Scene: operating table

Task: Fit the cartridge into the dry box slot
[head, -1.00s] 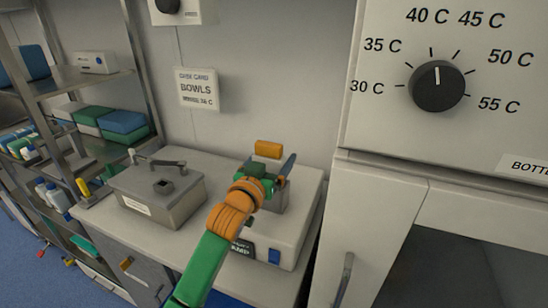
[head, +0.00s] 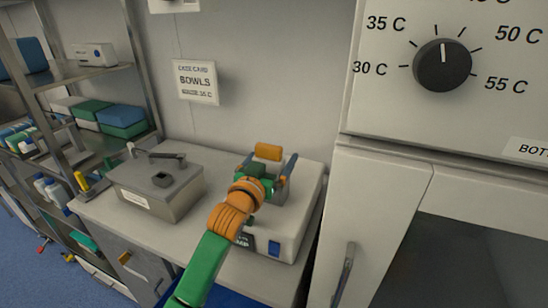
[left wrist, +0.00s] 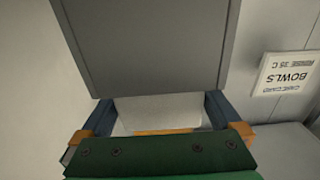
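My left gripper (head: 268,162) is at the white bench unit in the head view, its two blue-grey fingers apart. In the left wrist view my left gripper (left wrist: 160,100) has its fingers wide apart, with their tips at the lower corners of a grey panel (left wrist: 145,45). I cannot tell whether they touch it. An orange block (head: 268,151) shows just beyond the fingers; whether it is part of the cartridge is unclear. A grey box (head: 280,192) on the white unit (head: 285,230) is partly hidden by the gripper. My right gripper is out of view.
A grey metal box (head: 150,205) with a handled lid stands left on the bench. A shelf rack (head: 95,75) is at far left. A tall cabinet with a dial (head: 442,65) stands close on the right. A "BOWLS" card (head: 196,82) hangs on the wall.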

